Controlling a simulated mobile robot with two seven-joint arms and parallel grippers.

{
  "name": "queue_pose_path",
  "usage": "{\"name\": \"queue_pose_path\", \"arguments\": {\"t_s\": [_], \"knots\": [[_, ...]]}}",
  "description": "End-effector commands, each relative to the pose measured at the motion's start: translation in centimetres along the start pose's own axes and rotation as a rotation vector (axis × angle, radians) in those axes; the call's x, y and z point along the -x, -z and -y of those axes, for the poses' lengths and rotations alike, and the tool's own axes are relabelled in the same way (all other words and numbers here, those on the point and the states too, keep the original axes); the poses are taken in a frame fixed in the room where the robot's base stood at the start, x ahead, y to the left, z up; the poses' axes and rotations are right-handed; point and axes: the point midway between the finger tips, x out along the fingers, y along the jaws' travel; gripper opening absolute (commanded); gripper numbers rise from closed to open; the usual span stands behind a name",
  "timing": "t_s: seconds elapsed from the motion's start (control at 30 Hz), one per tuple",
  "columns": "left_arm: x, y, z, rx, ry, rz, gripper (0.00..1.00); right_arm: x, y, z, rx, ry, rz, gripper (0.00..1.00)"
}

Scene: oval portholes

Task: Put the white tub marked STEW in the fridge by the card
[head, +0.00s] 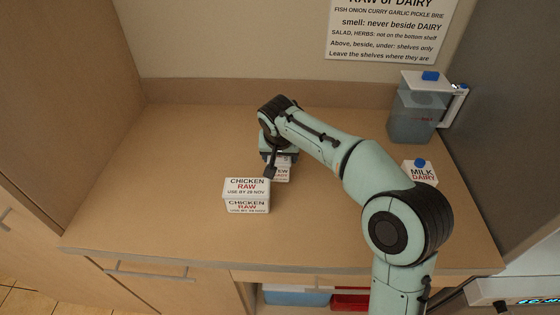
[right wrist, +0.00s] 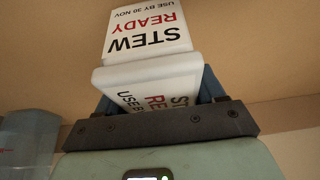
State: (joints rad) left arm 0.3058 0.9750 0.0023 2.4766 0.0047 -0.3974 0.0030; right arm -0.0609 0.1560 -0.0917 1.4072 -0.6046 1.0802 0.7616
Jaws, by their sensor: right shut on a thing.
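The white STEW tub (right wrist: 150,30) fills the middle of the right wrist view, marked READY, USE BY 30 NOV. My right gripper (right wrist: 160,98) is shut on it, with blue fingers at its sides. In the head view the tub (head: 283,173) is mostly hidden under my right wrist, just behind and right of the CHICKEN tub; I cannot tell if it touches the counter. The card (head: 388,35) on the back wall, cut off at the top, says smelly foods never beside DAIRY, SALAD and HERBS not on the bottom shelf. My left gripper is out of view.
A white CHICKEN RAW tub (head: 247,196) stands close to my gripper. The counter's left side (head: 160,170) is clear.

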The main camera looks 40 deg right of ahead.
Motion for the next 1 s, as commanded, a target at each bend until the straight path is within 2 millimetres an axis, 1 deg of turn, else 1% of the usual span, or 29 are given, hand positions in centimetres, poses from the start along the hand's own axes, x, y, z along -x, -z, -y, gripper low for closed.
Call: {"name": "queue_pose_path", "arguments": {"t_s": [0.03,0.13,0.4,0.53,0.57,0.6,0.63,0.9,1.0], "knots": [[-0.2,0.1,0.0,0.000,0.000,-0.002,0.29,-0.8,-0.3,0.0,0.000,-0.001,0.000,0.18],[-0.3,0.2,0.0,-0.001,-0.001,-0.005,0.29,-1.4,-0.6,0.0,0.001,0.000,0.000,0.18],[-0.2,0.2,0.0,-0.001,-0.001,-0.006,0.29,-1.5,-0.6,0.0,0.000,0.002,-0.002,0.18],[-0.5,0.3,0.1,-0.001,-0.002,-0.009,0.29,-1.9,-0.8,0.0,0.000,0.002,-0.002,0.18],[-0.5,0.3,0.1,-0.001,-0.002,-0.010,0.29,-1.9,-0.8,0.0,0.001,0.000,0.000,0.75],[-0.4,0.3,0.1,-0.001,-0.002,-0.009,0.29,-1.9,-0.8,0.0,0.001,0.000,0.000,0.88],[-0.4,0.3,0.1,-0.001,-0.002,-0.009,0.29,-1.8,-0.8,0.0,0.001,0.000,0.000,0.94],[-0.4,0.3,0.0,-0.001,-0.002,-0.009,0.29,-1.8,-0.8,0.0,0.001,0.000,0.000,0.94],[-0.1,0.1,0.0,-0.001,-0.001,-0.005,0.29,-1.3,-0.6,0.0,0.000,0.001,-0.001,0.94]]}}
